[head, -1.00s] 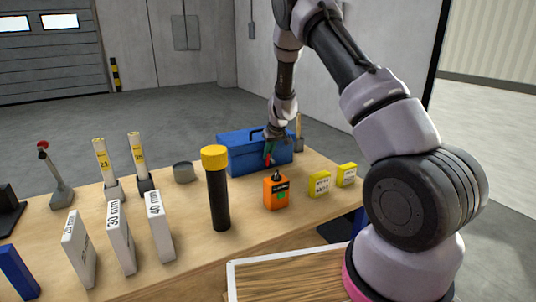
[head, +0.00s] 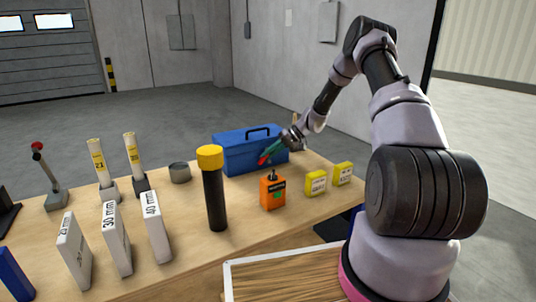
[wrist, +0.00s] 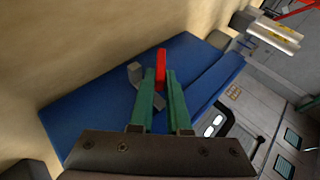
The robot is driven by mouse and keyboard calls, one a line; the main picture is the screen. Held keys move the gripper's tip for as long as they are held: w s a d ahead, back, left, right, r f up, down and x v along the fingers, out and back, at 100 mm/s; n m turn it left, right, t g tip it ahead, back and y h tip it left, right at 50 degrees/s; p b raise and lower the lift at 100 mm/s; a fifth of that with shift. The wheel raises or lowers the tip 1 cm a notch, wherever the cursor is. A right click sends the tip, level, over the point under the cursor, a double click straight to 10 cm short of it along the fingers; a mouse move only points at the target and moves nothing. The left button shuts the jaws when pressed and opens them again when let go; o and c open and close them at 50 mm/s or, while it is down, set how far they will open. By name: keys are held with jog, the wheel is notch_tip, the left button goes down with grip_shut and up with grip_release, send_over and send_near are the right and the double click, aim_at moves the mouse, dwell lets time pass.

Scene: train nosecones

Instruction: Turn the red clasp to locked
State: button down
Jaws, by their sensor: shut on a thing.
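The blue toolbox (head: 237,158) stands at the back of the workbench with its black handle on top. It also fills the middle of the wrist view (wrist: 90,120). The red clasp (wrist: 161,62) is on the front face of the toolbox, beside a small grey piece (wrist: 136,73). My gripper (head: 264,158) reaches the toolbox front from the right. In the wrist view the green fingers of my gripper (wrist: 160,78) are closed in on the clasp, with its red end standing out beyond the tips. The part of the clasp between the fingers is hidden.
An orange box (head: 272,192) and two yellow boxes (head: 316,183) stand in front of the toolbox. A black cylinder with a yellow cap (head: 214,190) is to the left. White blocks (head: 116,238) stand further left. A grey round tin (head: 180,172) sits left of the toolbox.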

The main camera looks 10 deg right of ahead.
jog(key=shift+d+f+y, duration=0.1)
jog(key=shift+d+y, duration=0.05)
jog(key=shift+y, duration=0.35)
jog(key=c, duration=0.9)
grip_release()
jog(key=shift+f, duration=0.1)
